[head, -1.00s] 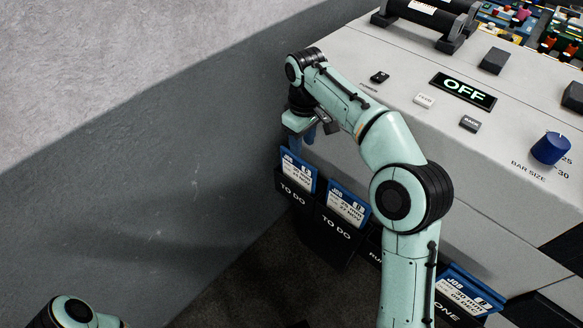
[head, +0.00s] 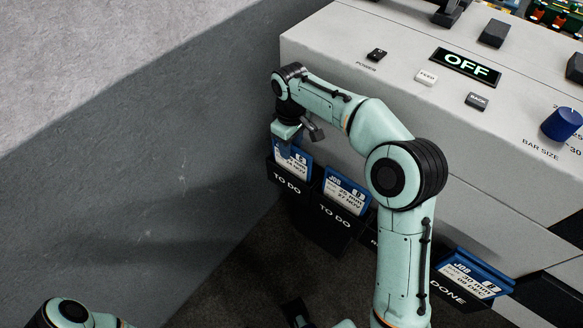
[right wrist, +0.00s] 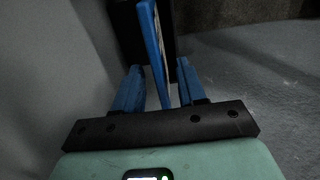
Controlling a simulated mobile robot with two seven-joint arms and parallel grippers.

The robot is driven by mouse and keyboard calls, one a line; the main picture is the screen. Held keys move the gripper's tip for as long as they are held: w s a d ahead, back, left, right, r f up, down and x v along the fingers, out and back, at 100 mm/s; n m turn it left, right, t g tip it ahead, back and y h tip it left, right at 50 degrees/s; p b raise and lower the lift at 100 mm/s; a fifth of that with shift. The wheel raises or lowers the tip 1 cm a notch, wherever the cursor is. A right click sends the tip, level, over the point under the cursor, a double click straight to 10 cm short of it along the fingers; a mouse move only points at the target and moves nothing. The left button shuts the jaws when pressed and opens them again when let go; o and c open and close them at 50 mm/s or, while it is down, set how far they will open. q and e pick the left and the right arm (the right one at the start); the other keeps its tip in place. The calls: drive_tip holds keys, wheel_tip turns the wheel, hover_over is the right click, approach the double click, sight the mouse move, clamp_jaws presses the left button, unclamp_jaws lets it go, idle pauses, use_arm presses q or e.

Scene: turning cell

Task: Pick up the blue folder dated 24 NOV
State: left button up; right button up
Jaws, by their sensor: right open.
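The blue folder dated 24 NOV (head: 296,169) stands in the leftmost TO DO pocket (head: 288,186) in the head view, its upper part partly hidden by my right gripper. My right gripper (head: 287,150) is right over this folder, pointing down. In the right wrist view, its two blue fingers (right wrist: 158,68) are open, with the folder's blue edge (right wrist: 153,45) running between them. A gap shows beside the folder, so it is not clamped. Part of my left arm shows at the bottom left; its gripper fingers do not show.
A second blue folder, dated 27 NOV (head: 346,191), stands in the neighbouring TO DO pocket (head: 335,219). Another blue folder (head: 472,276) is in the DONE pocket. The grey wall (head: 170,170) is close on the left, the machine (head: 330,45) behind.

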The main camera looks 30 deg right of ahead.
sight(292, 152)
drive_tip(key=shift+s+f, duration=0.1)
drive_tip(key=shift+f, duration=1.4)
clamp_jaws()
drive_tip(key=shift+r, duration=0.15)
